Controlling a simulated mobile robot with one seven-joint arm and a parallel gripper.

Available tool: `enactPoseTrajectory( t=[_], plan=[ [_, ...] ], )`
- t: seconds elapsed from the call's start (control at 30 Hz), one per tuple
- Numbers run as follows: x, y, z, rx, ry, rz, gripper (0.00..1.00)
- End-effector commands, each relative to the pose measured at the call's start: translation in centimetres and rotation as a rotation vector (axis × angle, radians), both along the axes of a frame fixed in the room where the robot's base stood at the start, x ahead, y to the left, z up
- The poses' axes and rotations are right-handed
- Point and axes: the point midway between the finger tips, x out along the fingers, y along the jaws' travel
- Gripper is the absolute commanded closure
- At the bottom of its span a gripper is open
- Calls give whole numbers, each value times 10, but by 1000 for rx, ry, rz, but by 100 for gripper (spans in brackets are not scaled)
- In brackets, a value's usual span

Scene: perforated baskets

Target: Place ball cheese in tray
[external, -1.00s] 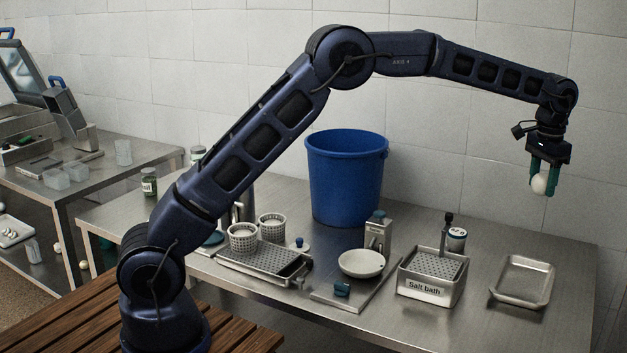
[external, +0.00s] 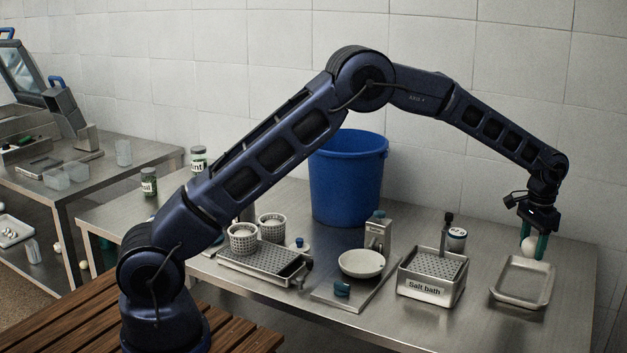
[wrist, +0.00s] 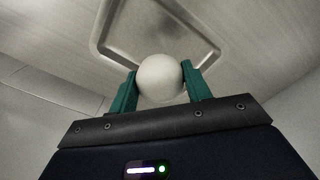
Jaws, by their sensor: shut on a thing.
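The ball cheese (external: 530,247) is a small white ball held between the green fingers of my gripper (external: 534,245). In the wrist view the ball cheese (wrist: 160,77) sits between the two fingertips of my gripper (wrist: 160,84), which press on its sides. The shallow metal tray (external: 521,300) lies at the right end of the steel table. The ball is above the tray's far part, and a gap below it cannot be measured exactly.
The salt bath (external: 432,285) with its upright post stands just left of the tray. Further left are a scale with a white dish (external: 361,264), a blue bucket (external: 346,180) and perforated baskets (external: 243,238) on a drain tray. The table right of the tray is clear.

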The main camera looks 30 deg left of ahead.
Motion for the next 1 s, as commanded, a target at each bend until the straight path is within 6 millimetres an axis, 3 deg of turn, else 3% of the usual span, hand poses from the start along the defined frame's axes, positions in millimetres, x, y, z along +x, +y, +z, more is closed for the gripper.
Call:
enactPoseTrajectory(
  t=[0.13,0.47,0.7,1.0],
  plan=[
    [0,0,-27,1,1,0,75],
    [0,0,-50,0,0,-1,75],
    [-1,0,-81,1,1,-1,75],
    [0,0,-85,0,0,-1,75]
  ],
)
